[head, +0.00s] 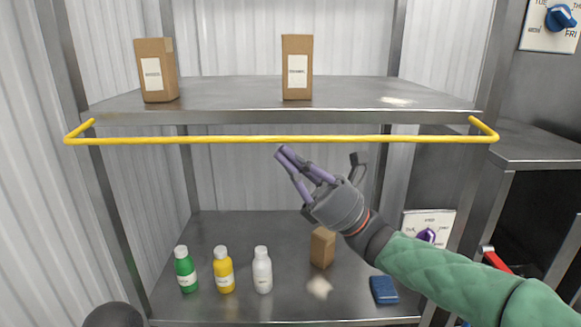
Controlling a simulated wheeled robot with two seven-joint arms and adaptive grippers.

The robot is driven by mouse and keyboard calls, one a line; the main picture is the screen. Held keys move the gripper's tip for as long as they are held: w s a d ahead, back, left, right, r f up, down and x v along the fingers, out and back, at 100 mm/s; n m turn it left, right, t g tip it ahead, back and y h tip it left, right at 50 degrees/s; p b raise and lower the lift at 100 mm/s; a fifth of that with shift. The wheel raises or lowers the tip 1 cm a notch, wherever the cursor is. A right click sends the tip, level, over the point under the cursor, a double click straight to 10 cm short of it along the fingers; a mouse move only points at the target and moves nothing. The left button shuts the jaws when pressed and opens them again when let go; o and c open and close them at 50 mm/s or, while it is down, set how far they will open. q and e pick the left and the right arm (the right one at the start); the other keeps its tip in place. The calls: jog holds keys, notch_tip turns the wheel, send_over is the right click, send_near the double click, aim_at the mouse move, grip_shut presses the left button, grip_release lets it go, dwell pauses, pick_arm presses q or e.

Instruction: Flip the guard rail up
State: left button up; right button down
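The yellow guard rail (230,139) runs across the front of the upper shelf (240,98). Its long bar lies level, slightly below the shelf's front edge in the picture, and its short bent ends reach back to the shelf's two front corners. My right gripper (320,156) is just below the middle of the bar, its fingers pointing up. Its purple finger and its dark finger are spread apart with nothing between them. The purple fingertip is close to the bar; I cannot tell whether it touches. My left gripper is not in view.
Two brown boxes (156,74) (297,70) stand on the upper shelf. The lower shelf (210,228) holds green (185,272), yellow (223,273) and white (262,273) bottles, a small brown box (322,248) and a blue item (384,290). Dial panels are at right.

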jog(key=shift+s+r+m+t+h+b, duration=0.2)
jog(key=shift+r+m+t+b, duration=0.05)
jog(key=shift+m+t+b, duration=0.6)
jog(key=shift+s+r+m+t+h+b, duration=0.15)
jog(key=shift+r+m+t+h+b, duration=0.1)
jog(key=shift+m+t+b, duration=0.55)
jog(key=shift+r+m+t+b, duration=0.25)
jog(key=shift+m+t+b, duration=0.1)
jog(key=shift+m+t, duration=0.15)
jog(key=w+r+m+t+h+p, duration=0.2)
jog(key=r+m+h+p, duration=0.4)
jog(key=p, duration=1.2)
jog(key=w+r+m+t+h+p, duration=0.2)
jog(key=w+r+m+h+p, duration=0.2)
jog(key=m+p, duration=1)
jog(key=shift+r+t+h+p, duration=0.35)
jog(key=shift+r+h+p, duration=0.9)
jog(key=shift+h+p, duration=0.65)
jog(key=shift+w, duration=0.1)
